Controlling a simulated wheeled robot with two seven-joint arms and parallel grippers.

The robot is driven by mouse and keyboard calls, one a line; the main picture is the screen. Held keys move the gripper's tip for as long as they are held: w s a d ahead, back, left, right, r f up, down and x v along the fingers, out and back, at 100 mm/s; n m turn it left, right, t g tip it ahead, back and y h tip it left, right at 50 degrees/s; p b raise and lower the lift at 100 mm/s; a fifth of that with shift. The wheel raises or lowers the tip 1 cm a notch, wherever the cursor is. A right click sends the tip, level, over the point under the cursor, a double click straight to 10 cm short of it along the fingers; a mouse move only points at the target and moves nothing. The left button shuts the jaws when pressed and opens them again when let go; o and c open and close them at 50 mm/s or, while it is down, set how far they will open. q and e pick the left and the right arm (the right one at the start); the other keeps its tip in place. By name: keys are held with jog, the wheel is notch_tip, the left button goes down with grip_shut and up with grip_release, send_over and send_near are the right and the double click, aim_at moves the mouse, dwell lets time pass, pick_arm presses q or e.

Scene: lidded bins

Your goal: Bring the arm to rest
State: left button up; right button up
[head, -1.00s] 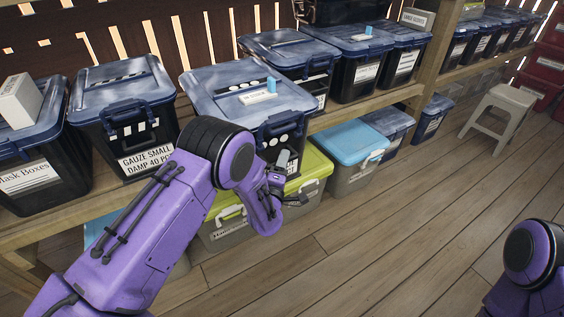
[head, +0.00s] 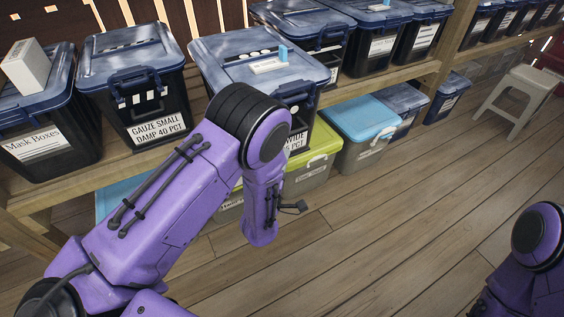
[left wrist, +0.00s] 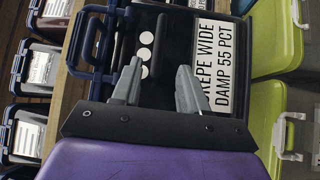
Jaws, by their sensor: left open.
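My left arm bends in front of the shelf in the head view, its forearm hanging down; its gripper is mostly hidden there. In the left wrist view my left gripper (left wrist: 155,88) is open, its two fingers apart with nothing between them. Beyond the fingers is the front of a dark bin with a blue lid (head: 225,62), labelled "CREPE WIDE DAMP 55 PCT" (left wrist: 222,62). A small white and blue item (head: 268,65) lies on that lid. My right arm shows at the lower right of the head view; its gripper is out of view.
The gauze bin (head: 140,100) and the mask bin (head: 40,130), with a white box (head: 27,66) on top, stand to the left. A lime-lidded bin (head: 318,150) and a light-blue-lidded bin (head: 360,120) sit below. A stool (head: 515,100) stands right; the wooden floor (head: 400,220) is clear.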

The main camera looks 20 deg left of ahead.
dwell(0.3)
pick_arm(q)
jog(key=s+a+f+m+g+p, duration=0.1)
jog(key=s+a+f+m+g, duration=0.1)
jog(key=s+f+m+g, duration=0.35)
jog(key=s+a+f+m+g, duration=0.3)
jog(key=s+f+m, duration=0.2)
jog(key=s+f, duration=0.25)
jog(key=s+a+f+g, duration=0.2)
jog(key=s+g, duration=0.2)
jog(key=s, duration=0.6)
jog(key=s+a+f+g+y+p, duration=0.1)
jog(key=s+a+f+g, duration=0.1)
jog(key=s, duration=0.7)
jog(key=shift+s+a+f+g, duration=0.2)
jog(key=shift+s+f+g, duration=0.2)
jog(key=shift+f+g, duration=0.4)
